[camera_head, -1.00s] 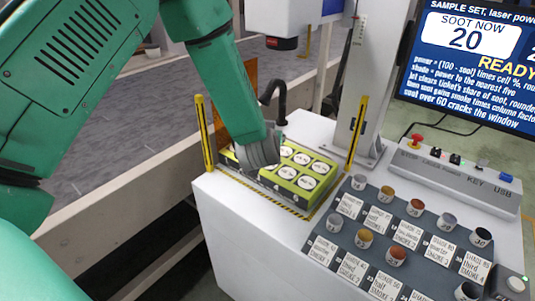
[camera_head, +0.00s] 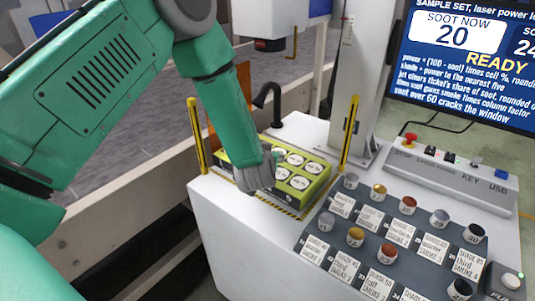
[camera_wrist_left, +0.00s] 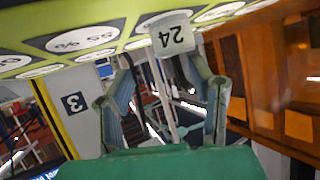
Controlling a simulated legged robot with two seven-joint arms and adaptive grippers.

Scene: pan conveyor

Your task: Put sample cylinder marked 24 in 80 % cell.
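The cylinder marked 24 (camera_wrist_left: 171,34) is pale and stands on the green cell block (camera_wrist_left: 22,24) in the wrist view, which is upside down. It hides the cell under it, so I cannot tell which cell that is. A cell beside it seems to read 55 %. My left gripper (camera_wrist_left: 160,72) has its fingers apart, with the cylinder just beyond the tips; contact is unclear. My right gripper is not in view.
Yellow posts (camera_head: 199,135) and (camera_head: 349,135) flank the block. A black hooked nozzle (camera_head: 272,100) stands behind it. Several small cups sit on the dark rack (camera_head: 325,228) to the right, before a grey control panel (camera_head: 450,172). The screen (camera_head: 465,65) reads soot 20, READY.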

